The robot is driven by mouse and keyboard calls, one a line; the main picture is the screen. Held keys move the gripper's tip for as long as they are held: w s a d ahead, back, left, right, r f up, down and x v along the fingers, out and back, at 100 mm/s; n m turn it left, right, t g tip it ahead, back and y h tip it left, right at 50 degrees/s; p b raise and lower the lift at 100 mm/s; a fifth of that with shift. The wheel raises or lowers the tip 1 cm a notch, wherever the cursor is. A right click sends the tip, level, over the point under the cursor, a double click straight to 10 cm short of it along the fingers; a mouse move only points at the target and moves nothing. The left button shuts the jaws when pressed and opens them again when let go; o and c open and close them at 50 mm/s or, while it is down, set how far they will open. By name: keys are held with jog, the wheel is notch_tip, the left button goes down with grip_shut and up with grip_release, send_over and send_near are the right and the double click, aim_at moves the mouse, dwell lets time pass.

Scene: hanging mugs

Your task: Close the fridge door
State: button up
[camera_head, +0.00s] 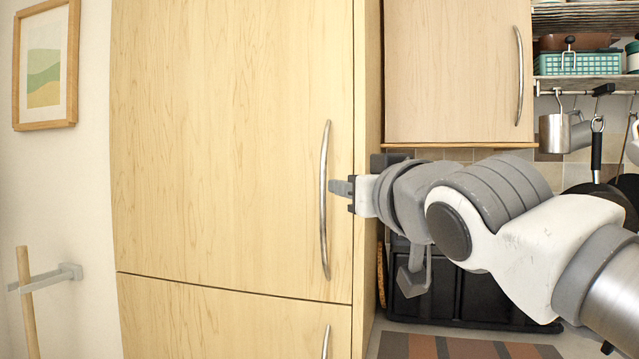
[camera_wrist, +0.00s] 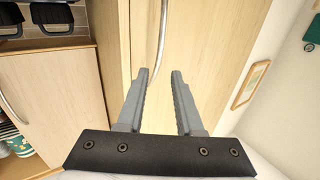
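The fridge door (camera_head: 225,150) is a tall light-wood panel with a long curved metal handle (camera_head: 324,215) near its right edge. It looks flush with the cabinet, and I see no clear gap along its edge. My gripper (camera_head: 340,187) is just right of the handle, in front of the door's right edge. In the wrist view, my gripper (camera_wrist: 160,72) is open with nothing held between its two grey fingers. The handle (camera_wrist: 163,40) shows there beyond the fingertips, nearer the left finger. I cannot tell whether a fingertip touches the door or handle.
A lower wood panel (camera_head: 215,320) with its own handle lies below. A wall cabinet (camera_head: 455,75) is at right, with hanging mugs (camera_head: 565,132) beyond. A black rack (camera_head: 450,290) stands on the counter behind my arm. A wooden pole (camera_head: 27,300) stands by the left wall.

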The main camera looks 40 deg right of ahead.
jog(key=shift+v, duration=2)
jog(key=w+a+f+n+g+y, duration=0.2)
jog(key=w+a+f+g+y, duration=0.15)
jog(key=a+f, duration=0.65)
jog(key=w+a+f+n+g+y, duration=0.2)
jog(key=a+f+g+y, duration=0.3)
jog(key=f, duration=0.9)
jog(key=s+a+f+n+g, duration=0.1)
jog(key=s+a+f+g, duration=0.25)
jog(key=a+f, duration=0.5)
notch_tip(320, 180, up, 20)
jog(key=d+t+p, duration=0.1)
jog(key=p, duration=2)
jog(key=shift+d+r+h+p, duration=0.25)
jog(key=shift+d+h+p, duration=0.05)
jog(key=shift+d+h, duration=0.05)
jog(key=shift+w, duration=0.1)
